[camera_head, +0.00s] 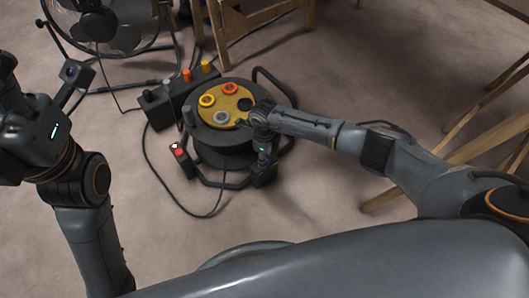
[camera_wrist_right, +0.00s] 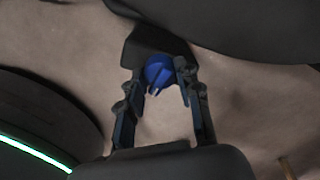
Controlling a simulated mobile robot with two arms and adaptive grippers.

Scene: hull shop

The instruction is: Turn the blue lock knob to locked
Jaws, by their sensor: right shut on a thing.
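The blue lock knob (camera_wrist_right: 159,70) is a round knob with a raised grip bar, on a dark block in the right wrist view. My right gripper (camera_wrist_right: 160,76) is shut on it, with one finger on each side. In the head view my right gripper (camera_head: 263,150) is at the front right side of a black cable reel (camera_head: 225,150), where it mostly hides the knob. The knob's markings do not show. My left gripper (camera_head: 14,112) is at the left edge of the head view, away from the reel; its fingers cannot be made out.
The reel's yellow top (camera_head: 233,111) carries several round sockets. A black box (camera_head: 157,112) stands beside it, and a red button (camera_head: 179,151) is at its front left. A fan (camera_head: 120,38) and wooden trestles (camera_head: 222,45) are behind. A loose cable lies on the floor.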

